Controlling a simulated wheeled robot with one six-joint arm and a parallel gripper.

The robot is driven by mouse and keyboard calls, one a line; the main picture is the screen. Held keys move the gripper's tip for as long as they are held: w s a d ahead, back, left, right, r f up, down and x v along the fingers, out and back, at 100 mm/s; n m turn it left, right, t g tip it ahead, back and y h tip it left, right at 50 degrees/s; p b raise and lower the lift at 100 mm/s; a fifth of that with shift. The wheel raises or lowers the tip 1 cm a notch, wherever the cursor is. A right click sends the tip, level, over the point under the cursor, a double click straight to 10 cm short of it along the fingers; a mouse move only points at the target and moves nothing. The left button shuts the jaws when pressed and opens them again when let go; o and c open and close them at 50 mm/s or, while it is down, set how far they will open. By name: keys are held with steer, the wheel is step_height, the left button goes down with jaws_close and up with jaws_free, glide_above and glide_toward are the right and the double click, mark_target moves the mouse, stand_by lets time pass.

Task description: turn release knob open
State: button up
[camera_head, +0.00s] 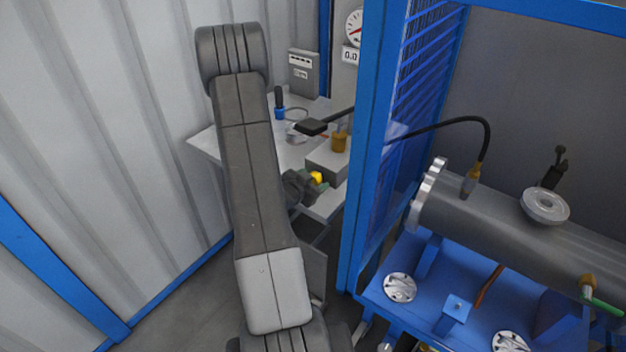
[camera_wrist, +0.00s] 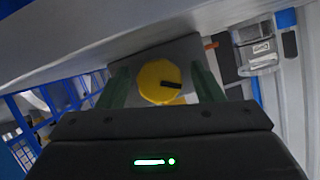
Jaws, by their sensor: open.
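The release knob (camera_wrist: 158,82) is a yellow round disc with a dark mark running from its middle to the right. It sits on the face of a grey box (camera_wrist: 183,50). In the head view the yellow knob (camera_head: 317,178) shows small on the front of the grey box (camera_head: 328,162). My gripper (camera_wrist: 163,79) is open, with one green finger on each side of the knob. A gap shows on both sides; whether a fingertip touches the knob is not clear. In the head view my gripper (camera_head: 302,187) is dark and partly hidden by my arm.
The box stands on a light bench (camera_head: 292,152) with a brass fitting (camera_head: 339,142) on top. A blue frame post (camera_head: 362,150) rises close to the right. Beyond it, a flanged grey shell (camera_head: 515,215) lies on a blue stand. A corrugated wall is on the left.

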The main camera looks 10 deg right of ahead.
steer(key=c, duration=1)
steer(key=shift+o, duration=0.2)
steer(key=shift+p, duration=0.3)
steer(key=shift+r+n+g+h+p, duration=0.15)
steer(key=shift+n+g+h+p, duration=0.35)
steer(key=shift+n+p, duration=0.6)
steer(key=shift+n+g+h+p, duration=0.5)
steer(key=shift+n+p, duration=0.4)
steer(key=shift+p, duration=0.45)
steer(key=shift+f, duration=0.2)
steer(key=o, duration=1)
steer(key=shift+c, duration=0.2)
